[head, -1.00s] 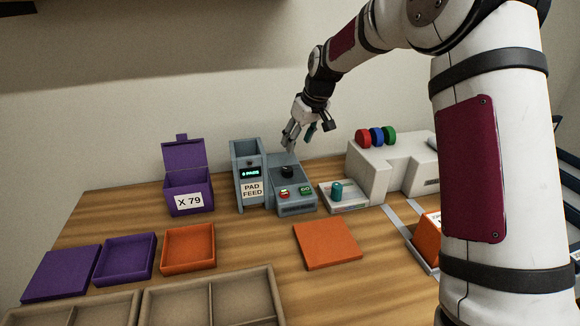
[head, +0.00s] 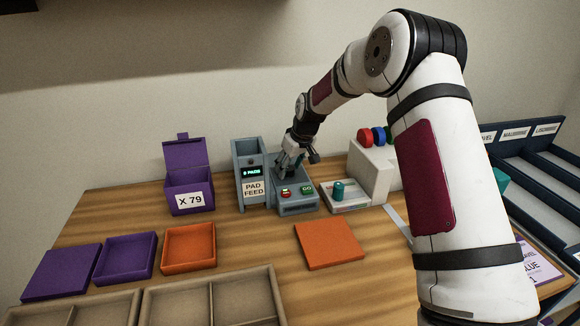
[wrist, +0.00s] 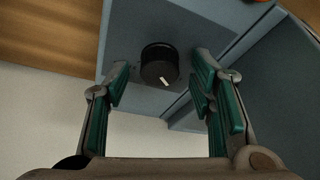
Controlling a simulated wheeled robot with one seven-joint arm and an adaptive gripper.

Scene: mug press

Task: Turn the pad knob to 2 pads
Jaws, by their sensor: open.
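The pad knob (wrist: 159,66) is black and round with a white pointer mark, on the blue-grey control box. In the wrist view it lies between and just beyond the fingertips of my open gripper (wrist: 160,85), with no contact visible. In the head view my gripper (head: 291,163) is over the control box (head: 296,205) and hides the knob. The pad feed machine (head: 249,168) stands beside it with a small lit display (head: 251,172) that seems to read 0 pads.
A purple bin marked X 79 (head: 189,185) stands left of the machine. A teal cylinder (head: 338,190) on a pale base and a white machine (head: 372,172) stand to the right. An orange plate (head: 326,245) lies in front. Bare table shows between the trays and the machine.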

